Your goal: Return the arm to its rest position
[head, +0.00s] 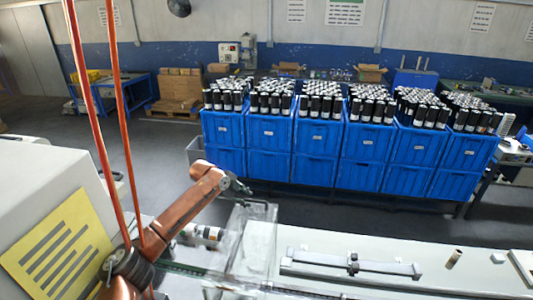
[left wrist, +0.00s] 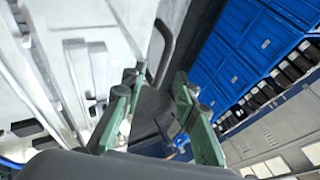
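My left arm (head: 187,212) is copper-coloured and reaches in from the lower left in the head view. Its gripper (head: 240,187) is held in the air above the clear-walled part of the machine, short of the blue crates. In the left wrist view the left gripper (left wrist: 158,88) shows two green-padded fingers standing apart, with nothing seen between them. My right gripper is not in view.
Blue crates (head: 320,134) full of dark, white-topped rolls (head: 320,104) stand across the aisle. A clear guard (head: 262,212) rises beneath the left gripper. A white-and-dark roll (head: 205,232) lies by the arm. A small brown cylinder (head: 453,258) is on the white machine top (head: 430,250).

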